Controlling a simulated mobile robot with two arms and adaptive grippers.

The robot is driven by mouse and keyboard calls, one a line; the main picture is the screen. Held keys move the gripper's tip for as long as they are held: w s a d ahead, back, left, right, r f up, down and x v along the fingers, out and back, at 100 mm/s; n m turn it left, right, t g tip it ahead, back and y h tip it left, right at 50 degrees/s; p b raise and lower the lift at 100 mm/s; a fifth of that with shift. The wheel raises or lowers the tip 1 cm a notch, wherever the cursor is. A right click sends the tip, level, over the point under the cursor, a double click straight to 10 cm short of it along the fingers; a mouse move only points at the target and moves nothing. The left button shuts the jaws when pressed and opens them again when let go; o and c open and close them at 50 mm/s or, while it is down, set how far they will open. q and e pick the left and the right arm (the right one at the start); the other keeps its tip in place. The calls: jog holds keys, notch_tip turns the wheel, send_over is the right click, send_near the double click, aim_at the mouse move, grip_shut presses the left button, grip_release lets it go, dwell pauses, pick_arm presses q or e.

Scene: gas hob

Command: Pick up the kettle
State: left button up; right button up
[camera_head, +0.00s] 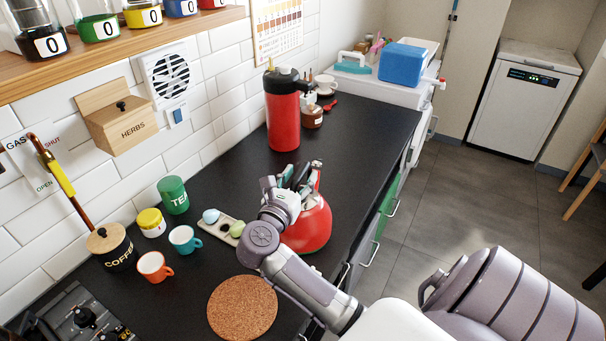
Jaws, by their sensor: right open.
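The red kettle (311,226) stands on the black counter, right of the middle of the worktop. Its upper part and handle are partly hidden by my right gripper (293,177). My right arm comes in from the lower right, and its gripper is at the kettle's top, by the handle. The gripper is open; whether its fingers touch the handle cannot be told. My left gripper is not in view.
A cork mat (242,308) lies in front of the kettle. A red flask (283,115) stands behind.

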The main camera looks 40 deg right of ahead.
jog(key=shift+w+d, duration=0.1)
jog(key=shift+d, duration=0.05)
grip_shut()
jog(key=shift+r, duration=0.2)
dwell(0.3)
jog(key=shift+r, duration=0.1)
